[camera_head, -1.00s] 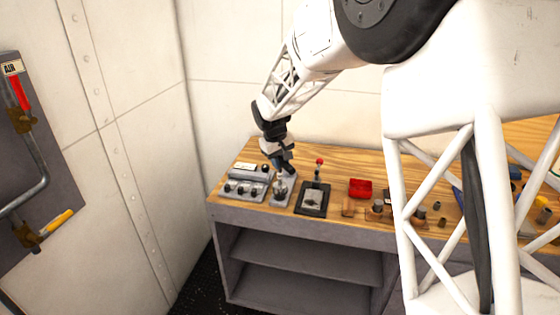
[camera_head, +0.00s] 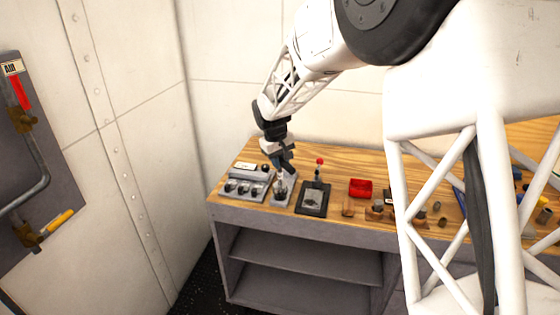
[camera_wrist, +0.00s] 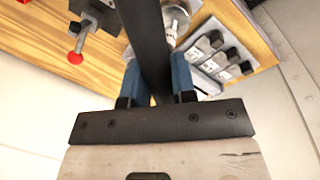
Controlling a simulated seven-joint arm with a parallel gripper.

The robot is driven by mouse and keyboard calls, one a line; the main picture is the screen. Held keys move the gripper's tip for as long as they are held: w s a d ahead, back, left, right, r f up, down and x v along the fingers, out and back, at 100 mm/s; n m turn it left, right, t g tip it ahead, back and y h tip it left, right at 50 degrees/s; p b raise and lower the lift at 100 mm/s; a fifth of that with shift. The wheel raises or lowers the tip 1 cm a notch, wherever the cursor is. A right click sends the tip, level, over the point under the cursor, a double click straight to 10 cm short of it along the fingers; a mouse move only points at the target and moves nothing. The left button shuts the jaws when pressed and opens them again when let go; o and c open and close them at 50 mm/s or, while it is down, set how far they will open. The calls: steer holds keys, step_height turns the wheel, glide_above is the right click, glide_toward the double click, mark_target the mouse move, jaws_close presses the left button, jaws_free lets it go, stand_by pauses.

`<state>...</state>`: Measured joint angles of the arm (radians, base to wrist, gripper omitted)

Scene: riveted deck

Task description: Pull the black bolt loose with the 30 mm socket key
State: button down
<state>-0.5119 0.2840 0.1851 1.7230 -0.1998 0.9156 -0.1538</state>
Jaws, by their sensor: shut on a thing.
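My gripper (camera_head: 279,160) is low over the left part of the bench. In the wrist view its two blue fingers (camera_wrist: 156,62) are shut on a long dark bar (camera_wrist: 149,30), which looks like the handle of the socket key. Just beyond the bar is a round silver piece (camera_wrist: 176,16). In the head view a metal fitting on a small grey plate (camera_head: 281,197) stands right below my gripper. I cannot make out the black bolt; the bar and gripper cover that spot. Whether the key sits on a bolt is hidden.
Left of the plate is a grey block with several dark knobs (camera_head: 245,188). A wall panel with pipes (camera_head: 38,165) is at far left.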

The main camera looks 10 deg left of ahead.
steer(key=shift+f, duration=1.3)
stand_by(1.9)
steer(key=shift+n, duration=0.3)
steer(key=shift+n, duration=1.4)
steer(key=shift+n+y, duration=0.3)
steer(key=shift+n, duration=0.5)
steer(key=shift+d+m, duration=0.1)
steer(key=shift+m, duration=0.2)
steer(key=shift+r, duration=2.8)
